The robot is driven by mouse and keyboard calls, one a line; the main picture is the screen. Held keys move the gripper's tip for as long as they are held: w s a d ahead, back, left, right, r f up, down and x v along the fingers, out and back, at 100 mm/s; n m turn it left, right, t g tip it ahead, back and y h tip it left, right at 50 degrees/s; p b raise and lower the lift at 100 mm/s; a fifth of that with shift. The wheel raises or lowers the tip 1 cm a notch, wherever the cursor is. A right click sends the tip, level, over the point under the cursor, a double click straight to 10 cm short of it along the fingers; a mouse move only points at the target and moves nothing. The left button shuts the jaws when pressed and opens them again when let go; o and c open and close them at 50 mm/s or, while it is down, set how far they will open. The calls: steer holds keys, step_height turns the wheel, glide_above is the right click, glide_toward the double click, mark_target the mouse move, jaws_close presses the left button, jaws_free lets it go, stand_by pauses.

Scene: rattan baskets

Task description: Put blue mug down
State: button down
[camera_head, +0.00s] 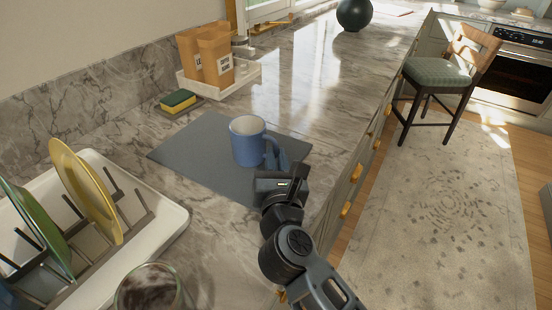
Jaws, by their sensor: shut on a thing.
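The blue mug (247,148) is upright over the dark grey mat (195,150) on the marble counter. Its inside is pale and its handle faces right, toward my gripper. My gripper (276,160) is shut on the mug at its handle side, with the arm coming in from the lower right. I cannot tell whether the mug's base touches the mat or is slightly above it. My fingertips are partly hidden by the handle and the gripper body.
A white dish rack (172,215) with a yellow plate (84,188) and a green plate (36,226) is at the lower left. A glass (150,290) stands at the bottom. Bare counter (300,75) lies beyond.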

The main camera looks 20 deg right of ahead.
steer(key=shift+s+f+b, duration=0.1)
steer(key=shift+f+b, duration=0.2)
steer(key=shift+f, duration=0.4)
steer(key=c, duration=1.1)
jaws_free()
steer(key=shift+f, duration=0.2)
steer(key=shift+c, duration=0.2)
steer(key=shift+r, duration=0.25)
steer(key=v, duration=0.4)
steer(key=r+b+v, duration=0.1)
steer(key=v, duration=0.7)
steer(key=shift+r, duration=0.25)
